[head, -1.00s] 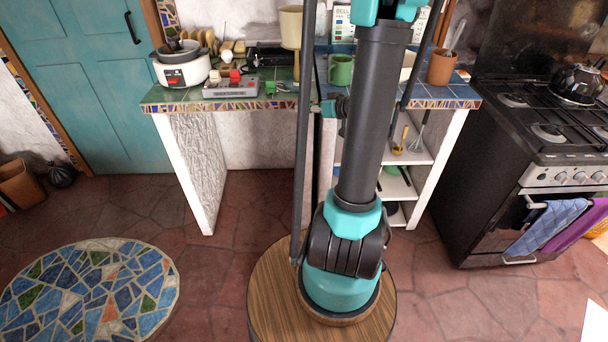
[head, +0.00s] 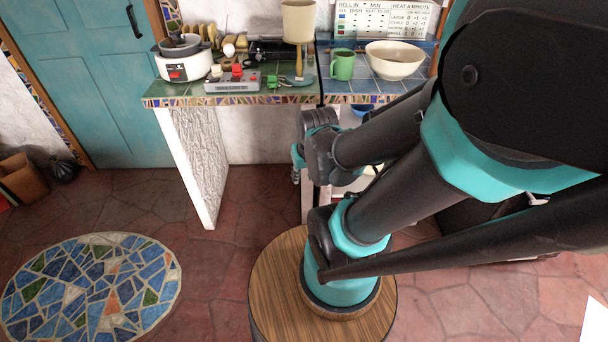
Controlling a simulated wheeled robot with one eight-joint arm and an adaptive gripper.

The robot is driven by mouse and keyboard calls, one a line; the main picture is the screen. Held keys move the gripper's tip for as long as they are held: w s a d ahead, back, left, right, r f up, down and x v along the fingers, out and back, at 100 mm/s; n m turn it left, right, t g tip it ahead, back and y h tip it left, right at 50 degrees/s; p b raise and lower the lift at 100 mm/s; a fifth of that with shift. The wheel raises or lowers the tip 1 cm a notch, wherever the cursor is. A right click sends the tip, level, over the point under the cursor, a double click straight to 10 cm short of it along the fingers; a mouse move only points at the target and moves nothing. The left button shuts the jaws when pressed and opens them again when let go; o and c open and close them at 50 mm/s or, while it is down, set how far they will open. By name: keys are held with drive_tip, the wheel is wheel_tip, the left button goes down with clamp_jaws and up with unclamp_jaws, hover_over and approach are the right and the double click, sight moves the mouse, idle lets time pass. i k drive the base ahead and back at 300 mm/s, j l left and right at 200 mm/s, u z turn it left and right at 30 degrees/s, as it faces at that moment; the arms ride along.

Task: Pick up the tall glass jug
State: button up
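I cannot make out a tall glass jug in the head view; my arm covers the right part of the counter and most of the stove side. The far end of my arm, with what looks like my gripper (head: 296,170), is in front of the counter's front edge, a little below the top. It is small and partly turned away, so its fingers are not clear. I see nothing held in it.
The floor (head: 215,270) at left is clear around a round mosaic (head: 90,290).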

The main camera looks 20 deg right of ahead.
sight(343, 34)
drive_tip(key=z, duration=1.05)
drive_tip(key=i+j, duration=0.15)
drive_tip(key=j, duration=0.2)
drive_tip(key=i+j, duration=0.15)
drive_tip(key=j, duration=0.2)
drive_tip(key=i+j+z, duration=0.1)
drive_tip(key=j, duration=0.25)
drive_tip(key=i, duration=0.05)
